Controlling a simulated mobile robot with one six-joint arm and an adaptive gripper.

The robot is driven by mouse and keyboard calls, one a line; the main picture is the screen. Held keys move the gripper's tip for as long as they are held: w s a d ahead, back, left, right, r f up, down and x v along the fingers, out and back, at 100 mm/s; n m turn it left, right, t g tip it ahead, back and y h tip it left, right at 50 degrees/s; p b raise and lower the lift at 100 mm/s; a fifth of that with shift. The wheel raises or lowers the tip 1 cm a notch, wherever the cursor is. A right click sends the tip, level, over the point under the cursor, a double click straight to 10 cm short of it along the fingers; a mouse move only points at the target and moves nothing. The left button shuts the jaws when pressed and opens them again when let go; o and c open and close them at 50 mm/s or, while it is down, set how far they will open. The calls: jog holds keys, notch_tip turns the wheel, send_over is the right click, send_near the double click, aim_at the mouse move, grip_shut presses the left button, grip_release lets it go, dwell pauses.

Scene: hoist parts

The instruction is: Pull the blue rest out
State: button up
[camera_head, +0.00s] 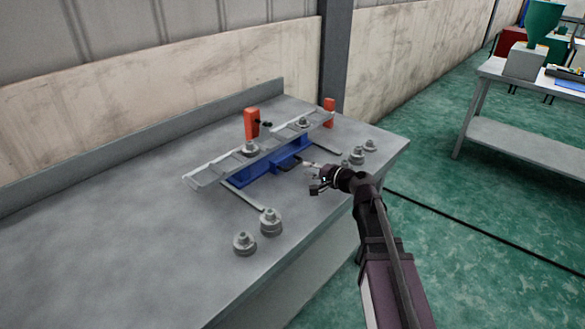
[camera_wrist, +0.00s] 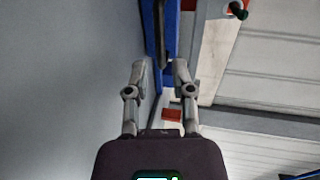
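The blue rest (camera_head: 262,173) sits on the grey table under a long pale metal rail (camera_head: 212,172), between two thin grey guide strips (camera_head: 243,196). A dark part shows on its front side. My gripper (camera_head: 308,168) is at the front right of the rest, reaching in low from the right. In the wrist view my gripper (camera_wrist: 160,66) has its two fingers apart, and blue (camera_wrist: 155,42) shows ahead and partly between the fingertips. A gap shows between the fingers; I cannot see contact with the rest.
Orange blocks (camera_head: 251,123) and (camera_head: 329,110) stand behind the rail. Round grey parts sit on the rail (camera_head: 250,148), at the table's front (camera_head: 270,222) and at the right (camera_head: 357,155). The table's left side is clear.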

aim_at(295, 164)
jog(key=shift+b+x, duration=0.55)
jog(key=shift+x, duration=2.6)
jog(key=shift+c, duration=0.2)
grip_shut()
